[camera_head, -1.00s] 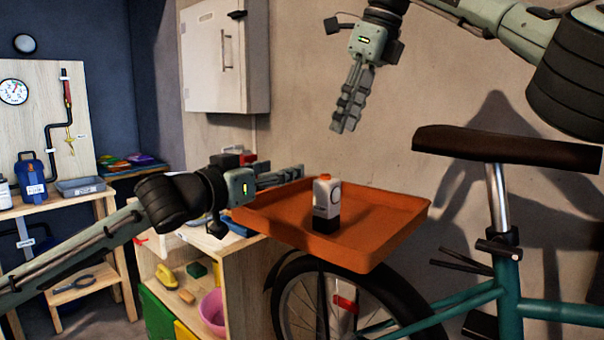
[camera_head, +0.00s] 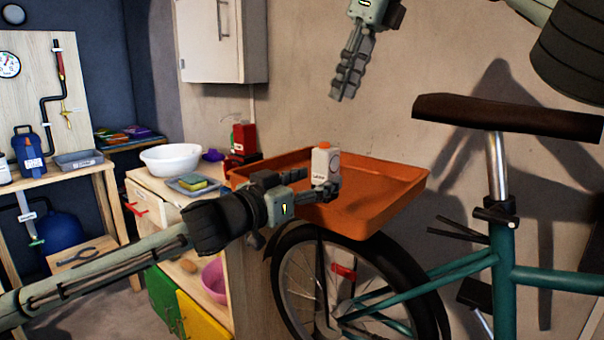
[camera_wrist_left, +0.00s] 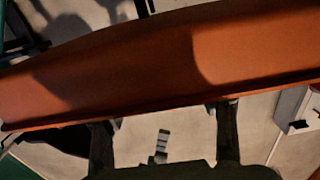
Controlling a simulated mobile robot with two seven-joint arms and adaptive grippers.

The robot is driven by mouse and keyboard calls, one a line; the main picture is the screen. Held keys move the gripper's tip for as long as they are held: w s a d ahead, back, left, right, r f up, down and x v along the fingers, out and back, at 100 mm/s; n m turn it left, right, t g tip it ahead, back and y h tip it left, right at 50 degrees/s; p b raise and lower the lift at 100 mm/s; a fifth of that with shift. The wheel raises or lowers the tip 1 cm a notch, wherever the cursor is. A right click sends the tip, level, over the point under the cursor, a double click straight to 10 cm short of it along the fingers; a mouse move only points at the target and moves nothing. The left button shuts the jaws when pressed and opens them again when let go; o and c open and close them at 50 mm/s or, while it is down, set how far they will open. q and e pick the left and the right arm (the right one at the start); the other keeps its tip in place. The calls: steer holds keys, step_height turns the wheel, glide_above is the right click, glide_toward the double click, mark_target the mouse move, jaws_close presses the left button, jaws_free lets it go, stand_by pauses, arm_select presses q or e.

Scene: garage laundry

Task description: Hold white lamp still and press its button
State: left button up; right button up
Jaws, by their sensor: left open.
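The white lamp (camera_head: 325,160), a small block with an orange button (camera_head: 325,145) on top, stands upright on the orange tray (camera_head: 385,205). My left gripper (camera_head: 332,190) is in front of the lamp's lower part and hides its base in the head view. In the left wrist view its two fingers (camera_wrist_left: 164,112) are spread, with no lamp visible between them. I cannot tell whether it touches the lamp. My right gripper (camera_head: 342,92) hangs above the tray, pointing down, clear of the lamp. Its fingers overlap in this view.
The tray sits over the rear wheel of a green bicycle with a brown saddle (camera_head: 505,125). A wooden shelf unit at left holds a white basin (camera_head: 170,158) and a sponge (camera_head: 193,183). A white wall cabinet (camera_head: 222,42) is behind. The tray's right part is clear.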

mark_target(319, 177)
arm_select(q)
steer(key=shift+x, duration=1.85)
steer(key=shift+c, duration=0.4)
steer(key=c, duration=1.2)
steer(key=shift+c, duration=0.4)
arm_select(e)
jaws_close()
steer(key=shift+f, duration=0.1)
